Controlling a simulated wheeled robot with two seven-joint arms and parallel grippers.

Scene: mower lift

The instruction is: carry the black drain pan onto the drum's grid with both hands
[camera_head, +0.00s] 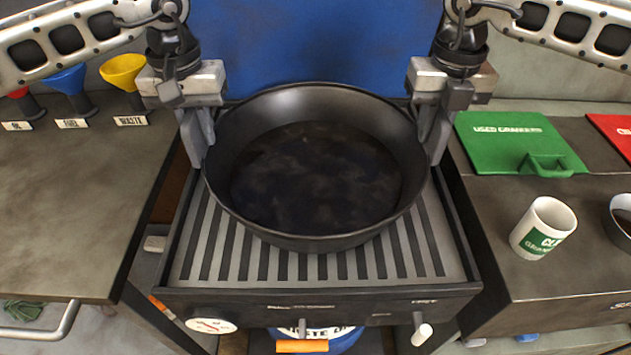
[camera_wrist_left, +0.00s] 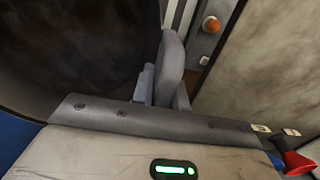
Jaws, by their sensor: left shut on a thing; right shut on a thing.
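The round black drain pan (camera_head: 310,238) holds dark liquid and is level over the striped metal grid (camera_head: 420,245) of the drum unit. Whether its base touches the grid I cannot tell. My left gripper (camera_head: 207,150) is shut on the pan's left rim, and my right gripper (camera_head: 428,150) is shut on its right rim. In the left wrist view, the left gripper's fingers (camera_wrist_left: 165,75) are at the edge of the dark pan (camera_wrist_left: 70,50). The pan hides the middle and back of the grid.
A left bench (camera_head: 60,200) carries red, blue and yellow funnels (camera_head: 122,72). The right bench holds a green lid (camera_head: 515,140), a white mug (camera_head: 543,228) and a dark bowl (camera_head: 620,215). A blue panel (camera_head: 310,45) stands behind. A gauge (camera_head: 211,325) is on the unit's front.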

